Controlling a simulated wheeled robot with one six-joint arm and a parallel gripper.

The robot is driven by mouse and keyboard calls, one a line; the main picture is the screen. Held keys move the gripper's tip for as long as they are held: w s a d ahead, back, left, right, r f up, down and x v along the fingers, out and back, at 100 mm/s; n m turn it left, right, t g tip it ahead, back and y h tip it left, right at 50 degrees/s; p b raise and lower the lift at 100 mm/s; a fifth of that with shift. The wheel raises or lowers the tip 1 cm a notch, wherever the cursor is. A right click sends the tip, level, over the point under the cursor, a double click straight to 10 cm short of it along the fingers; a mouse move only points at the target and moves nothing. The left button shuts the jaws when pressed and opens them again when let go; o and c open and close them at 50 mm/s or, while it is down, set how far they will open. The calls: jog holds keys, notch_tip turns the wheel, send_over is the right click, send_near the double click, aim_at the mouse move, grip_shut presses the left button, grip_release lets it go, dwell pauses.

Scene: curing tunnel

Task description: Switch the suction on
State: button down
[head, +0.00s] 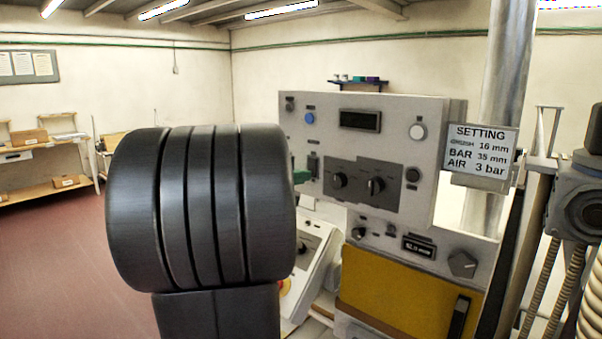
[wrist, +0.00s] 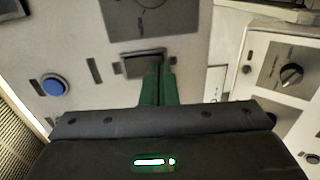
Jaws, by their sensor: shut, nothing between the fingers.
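A grey control panel (head: 393,113) stands in front of me. A dark rectangular switch (head: 313,165) sits on its left part, below a blue round button (head: 309,118). Any small label that names the suction is too small to read. My gripper (head: 301,176) is mostly hidden behind my dark arm; only a green fingertip shows, close to the switch. In the wrist view the green fingers (wrist: 158,82) are together and empty. Their tips overlap the edge of the dark switch (wrist: 143,65); I cannot tell whether they touch it. The blue button (wrist: 53,85) is to their left.
Two dark knobs (head: 357,183), a display (head: 360,120) and a white button (head: 417,131) share the panel. A sloping console (head: 312,254) is below left, a yellow cover (head: 395,295) below. A setting sign (head: 481,148) and hoses (head: 545,290) are at the right.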

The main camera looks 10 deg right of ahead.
jog(key=shift+w+d, duration=0.1)
jog(key=shift+d, duration=0.05)
jog(key=shift+f+b, duration=0.15)
jog(key=shift+b, duration=0.15)
jog(key=shift+w+d+b, duration=0.1)
jog(key=shift+b, duration=0.7)
jog(key=s+a+f+b, duration=0.1)
jog(key=s+a+b, duration=0.3)
jog(key=s+a, duration=0.4)
jog(key=a, duration=0.3)
jog(key=shift+s+f+b, duration=0.25)
jog(key=shift+f+b, duration=0.1)
jog(key=shift+b, duration=0.05)
